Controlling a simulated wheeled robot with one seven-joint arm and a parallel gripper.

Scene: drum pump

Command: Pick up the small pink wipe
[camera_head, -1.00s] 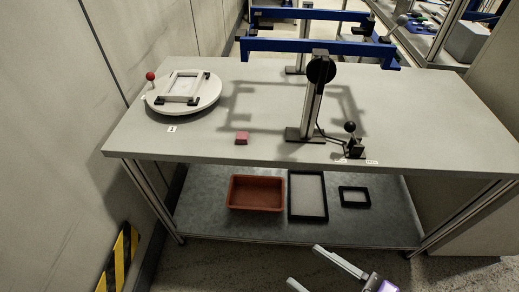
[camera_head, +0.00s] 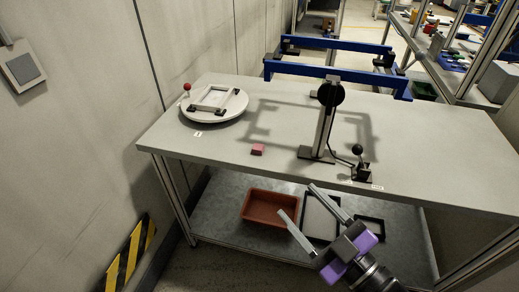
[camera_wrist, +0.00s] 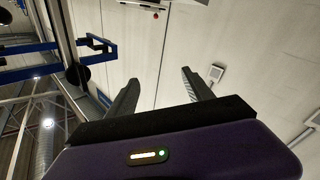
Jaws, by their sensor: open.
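The small pink wipe (camera_head: 258,149) lies on the grey table top (camera_head: 225,140) near its front edge, left of the middle post. My gripper (camera_head: 296,202) is in front of the table, lower than its top, to the right of the wipe and apart from it. Its two fingers are spread with nothing between them. In the wrist view, my gripper (camera_wrist: 160,82) also shows open and empty, facing the wall and the table's blue-railed fixture. I cannot make out the wipe in the wrist view.
A white round turntable (camera_head: 214,106) with a frame and red knob stands at the left. A black-footed post (camera_head: 324,130) and a black-knobbed lever (camera_head: 361,165) stand right of the wipe. Blue rails (camera_head: 335,73) span behind. A red-brown bin (camera_head: 262,208) sits on the lower shelf.

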